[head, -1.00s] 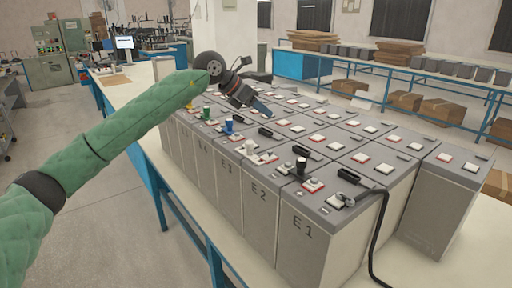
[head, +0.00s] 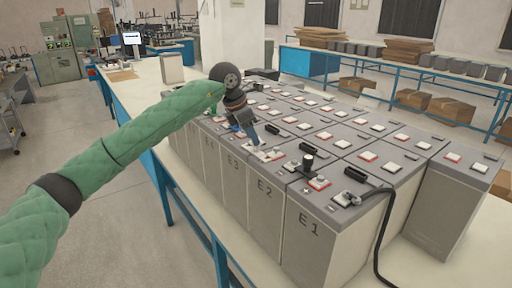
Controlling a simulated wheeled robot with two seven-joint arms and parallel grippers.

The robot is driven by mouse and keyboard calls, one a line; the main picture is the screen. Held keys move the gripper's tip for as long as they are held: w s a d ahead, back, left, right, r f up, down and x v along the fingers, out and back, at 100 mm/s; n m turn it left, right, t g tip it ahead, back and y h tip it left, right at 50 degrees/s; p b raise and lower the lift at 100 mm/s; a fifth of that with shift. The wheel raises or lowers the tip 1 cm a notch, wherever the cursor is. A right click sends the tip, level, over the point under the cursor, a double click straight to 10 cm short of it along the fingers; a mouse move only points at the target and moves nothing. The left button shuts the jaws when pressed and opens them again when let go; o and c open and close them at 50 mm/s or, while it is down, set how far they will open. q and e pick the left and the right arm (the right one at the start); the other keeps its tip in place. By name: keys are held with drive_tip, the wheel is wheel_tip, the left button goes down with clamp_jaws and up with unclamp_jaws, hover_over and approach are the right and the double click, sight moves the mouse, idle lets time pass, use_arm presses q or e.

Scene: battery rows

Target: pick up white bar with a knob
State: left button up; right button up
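The white bar with a knob (head: 266,154) lies on top of the battery block, near its left front edge above the E2 cell. My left gripper (head: 254,142) comes down from above, its blue-grey fingertips at the bar's left end and covering part of it. I cannot tell whether the fingers touch the bar or how far apart they are. My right gripper is not in view.
A black knob (head: 307,161) stands on a red-edged pad right of the bar. Black connectors (head: 279,130) and a black cable (head: 378,235) are also near. The table's far left end has free room.

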sight(255, 150)
use_arm(q)
drive_tip(key=x, duration=0.2)
drive_tip(key=shift+d+f, duration=0.2)
drive_tip(key=shift+f, duration=0.15)
drive_tip(key=shift+d+f, duration=0.15)
drive_tip(key=shift+f, duration=0.2)
drive_tip(key=c, duration=0.8)
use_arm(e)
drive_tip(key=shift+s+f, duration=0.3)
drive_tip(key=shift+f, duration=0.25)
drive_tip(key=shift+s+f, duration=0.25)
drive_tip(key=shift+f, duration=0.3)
